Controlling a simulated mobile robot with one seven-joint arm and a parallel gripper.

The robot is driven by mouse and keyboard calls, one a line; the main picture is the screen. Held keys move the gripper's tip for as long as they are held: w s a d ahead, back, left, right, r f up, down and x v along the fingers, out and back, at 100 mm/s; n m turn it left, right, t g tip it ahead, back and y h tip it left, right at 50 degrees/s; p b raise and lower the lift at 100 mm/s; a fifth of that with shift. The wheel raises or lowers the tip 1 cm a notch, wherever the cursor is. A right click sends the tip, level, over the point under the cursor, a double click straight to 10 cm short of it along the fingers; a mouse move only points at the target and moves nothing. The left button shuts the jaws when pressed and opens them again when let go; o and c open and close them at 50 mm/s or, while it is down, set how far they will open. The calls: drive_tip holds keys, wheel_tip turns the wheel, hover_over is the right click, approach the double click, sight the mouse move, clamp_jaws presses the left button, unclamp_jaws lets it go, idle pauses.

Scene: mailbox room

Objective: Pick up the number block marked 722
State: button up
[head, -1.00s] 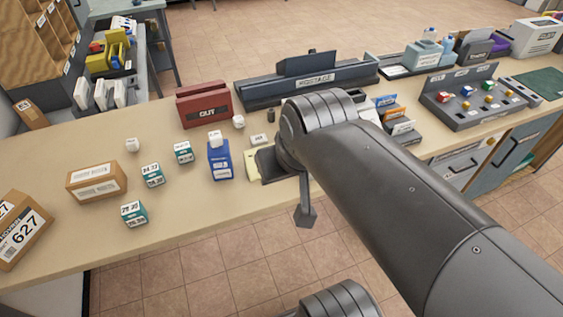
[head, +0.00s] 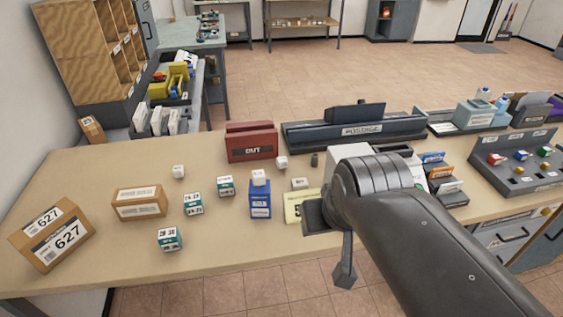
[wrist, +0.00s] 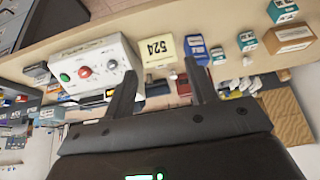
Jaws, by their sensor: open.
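I cannot read 722 on any block. In the head view, my arm hides part of the counter at the gripper's end.
A white box with green and red buttons (wrist: 95,66) is close to my gripper. Teal-and-white boxes (head: 168,239), brown parcels (head: 140,203) and a red OUT tray (head: 250,142) stand on the counter. A dark POSTAGE unit (head: 355,131) is behind.

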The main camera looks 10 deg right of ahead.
drive_tip(key=shift+o, duration=0.5)
drive_tip(key=n+g, duration=0.1)
hover_over(282, 159)
drive_tip(key=s, duration=0.4)
wheel_tip(282, 159, down, 13)
drive_tip(key=x, duration=1)
drive_tip(key=shift+w+f, duration=0.1)
drive_tip(key=shift+f, duration=0.3)
drive_tip(key=shift+c, duration=0.2)
